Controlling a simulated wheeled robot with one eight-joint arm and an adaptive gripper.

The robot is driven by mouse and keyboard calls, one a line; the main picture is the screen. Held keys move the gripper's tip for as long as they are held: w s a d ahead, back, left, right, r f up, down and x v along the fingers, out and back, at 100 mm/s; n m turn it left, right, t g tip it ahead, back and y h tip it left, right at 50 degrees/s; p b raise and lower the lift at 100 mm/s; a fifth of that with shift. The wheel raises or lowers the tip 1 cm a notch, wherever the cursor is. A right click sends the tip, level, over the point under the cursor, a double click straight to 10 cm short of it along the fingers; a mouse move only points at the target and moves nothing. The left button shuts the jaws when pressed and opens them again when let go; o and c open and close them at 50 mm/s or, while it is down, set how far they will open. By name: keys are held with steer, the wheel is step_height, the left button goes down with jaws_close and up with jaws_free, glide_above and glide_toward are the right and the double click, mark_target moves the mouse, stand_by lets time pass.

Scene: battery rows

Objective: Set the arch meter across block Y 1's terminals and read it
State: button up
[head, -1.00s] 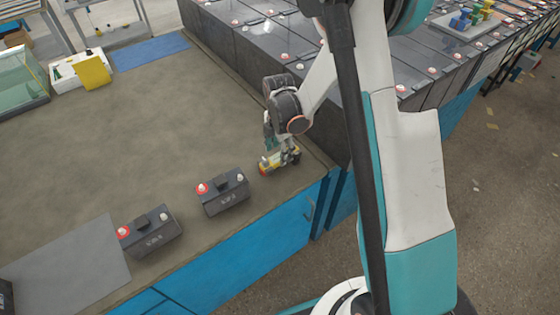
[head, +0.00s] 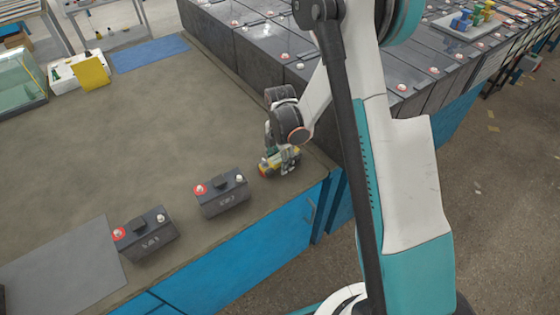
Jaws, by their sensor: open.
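A small yellow, red and green device (head: 266,166), which looks like the arch meter, sits on the bench top near its right front edge. My gripper (head: 284,168) points down at it from above, with its fingers around or beside its right part. The gripper is open; whether the fingers touch the device cannot be told. Two dark blocks, each with a red and a pale terminal, stand to the left: a nearer one (head: 222,196) and one farther left (head: 146,238). Their labels are too small to read, so I cannot tell which is Y 1.
Rows of large dark battery blocks (head: 262,62) stand right behind my gripper. A grey mat (head: 65,265) lies at the bench's left front, and a blue mat (head: 150,53) at the back. The bench's middle (head: 130,130) is clear.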

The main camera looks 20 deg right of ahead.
stand_by(0.4)
jaws_close()
steer(key=shift+r, duration=0.1)
